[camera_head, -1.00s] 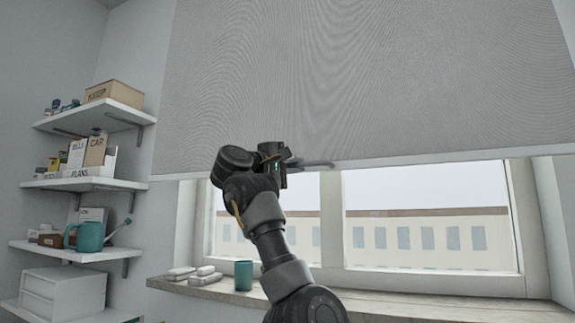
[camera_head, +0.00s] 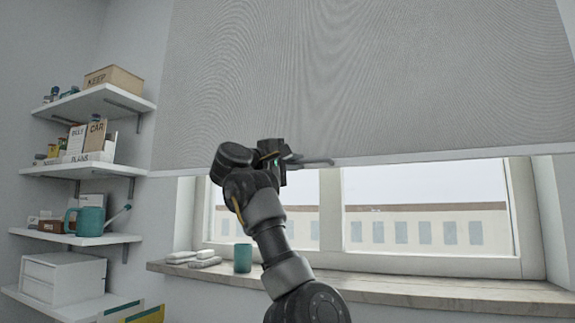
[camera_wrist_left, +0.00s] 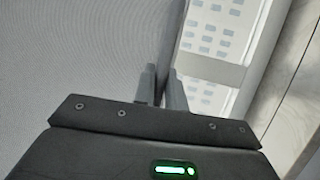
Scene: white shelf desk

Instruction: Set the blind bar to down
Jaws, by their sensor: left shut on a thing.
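A grey roller blind (camera_head: 380,80) covers the upper part of the window. Its pale blind bar (camera_head: 440,155) runs along the bottom edge, above a wide uncovered strip of glass. My left gripper (camera_head: 316,161) is at the bar, left of the window's middle post, and is shut on it. In the left wrist view the two fingers (camera_wrist_left: 160,88) straddle the edge of the blind (camera_wrist_left: 85,60); the contact itself is small and partly hidden. My right gripper is not in view.
Below the window is a sill (camera_head: 400,287) with a teal cup (camera_head: 243,258) and pale stones (camera_head: 190,260) near my left arm. Wall shelves (camera_head: 75,170) with boxes and a teal watering can (camera_head: 88,221) stand at the left.

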